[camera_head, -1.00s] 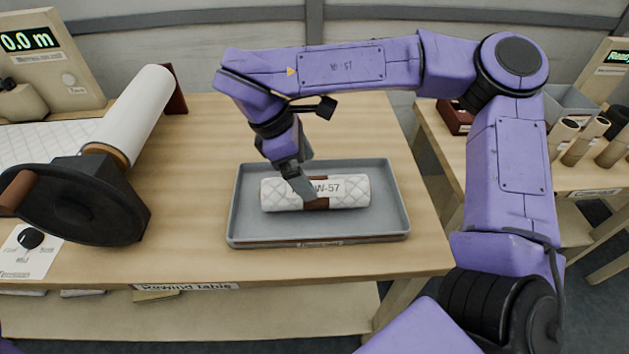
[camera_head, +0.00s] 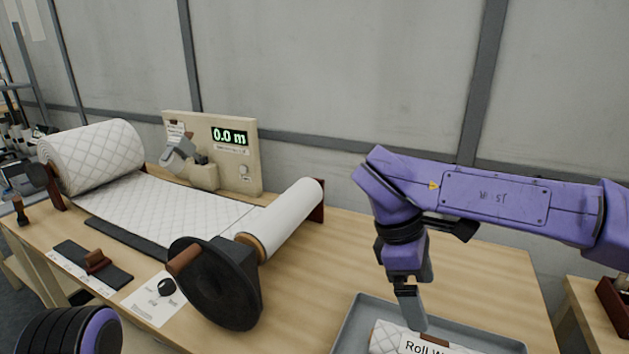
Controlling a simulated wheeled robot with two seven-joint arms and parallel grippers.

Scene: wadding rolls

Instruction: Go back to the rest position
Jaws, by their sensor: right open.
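My right gripper (camera_head: 411,305) points down just above the grey tray (camera_head: 362,318), over the small quilted white roll (camera_head: 385,338) that lies in it. The roll carries a label starting "Roll W" and a brown band; its lower part is cut off by the picture's edge. The right gripper is open, and I see no wadding between its fingers. My left gripper is not in view; only a purple and black part of my own body shows at the bottom left.
On the wooden table (camera_head: 465,270) stand a big quilted roll (camera_head: 92,158), a rewind roller (camera_head: 290,220) with a black crank disc (camera_head: 215,285), and a counter panel (camera_head: 230,160) reading 0.0 m. A dark slider bar (camera_head: 70,257) lies at the front left. Bare tabletop shows behind the tray.

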